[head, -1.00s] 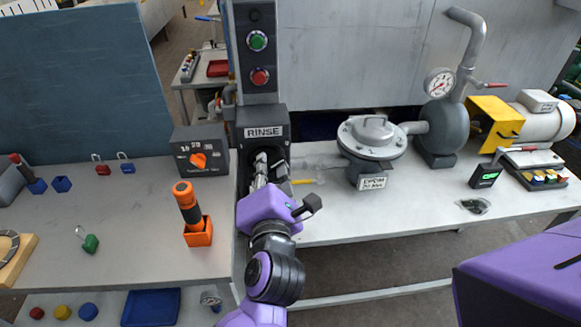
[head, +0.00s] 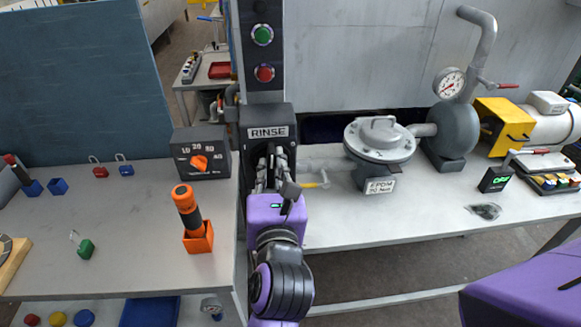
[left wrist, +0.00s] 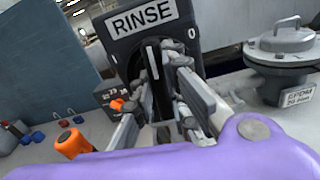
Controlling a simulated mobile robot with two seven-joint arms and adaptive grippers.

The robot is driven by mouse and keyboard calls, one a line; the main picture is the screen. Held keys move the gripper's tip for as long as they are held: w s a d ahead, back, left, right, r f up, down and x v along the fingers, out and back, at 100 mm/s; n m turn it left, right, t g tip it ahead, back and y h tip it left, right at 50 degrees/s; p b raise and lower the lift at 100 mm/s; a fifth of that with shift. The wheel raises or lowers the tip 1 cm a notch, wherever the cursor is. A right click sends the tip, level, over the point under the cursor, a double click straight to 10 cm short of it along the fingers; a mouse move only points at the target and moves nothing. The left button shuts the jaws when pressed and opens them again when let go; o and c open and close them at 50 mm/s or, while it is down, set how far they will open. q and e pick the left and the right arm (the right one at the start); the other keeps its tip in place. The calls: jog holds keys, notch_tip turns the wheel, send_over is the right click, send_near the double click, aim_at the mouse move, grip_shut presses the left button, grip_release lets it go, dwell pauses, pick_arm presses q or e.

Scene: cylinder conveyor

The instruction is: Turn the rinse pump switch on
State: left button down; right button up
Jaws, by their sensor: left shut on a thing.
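The rinse pump switch is a dark box labelled RINSE (head: 267,131) on the front of a dark column. It also shows in the left wrist view (left wrist: 143,18), with a "0" mark at the right of its face. My left gripper (head: 271,168) is at the recess below the label. In the left wrist view the fingers (left wrist: 160,85) reach up to the switch face and are shut on its handle. My right gripper is out of view.
Above the switch are a green button (head: 262,35) and a red button (head: 264,73). To the left stand a dial box (head: 202,152) and an orange-handled tool in a holder (head: 199,238). To the right stands a grey EPDM valve (head: 380,142) with a yellow-ended lever.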

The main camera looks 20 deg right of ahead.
pick_arm(q)
jog(key=shift+n, duration=0.7)
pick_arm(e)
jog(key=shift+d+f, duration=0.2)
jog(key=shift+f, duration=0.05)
pick_arm(q)
jog(key=c, duration=1.7)
grip_release()
jog(key=shift+c, duration=0.2)
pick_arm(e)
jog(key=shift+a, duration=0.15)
pick_arm(q)
notch_tip(320, 180, up, 10)
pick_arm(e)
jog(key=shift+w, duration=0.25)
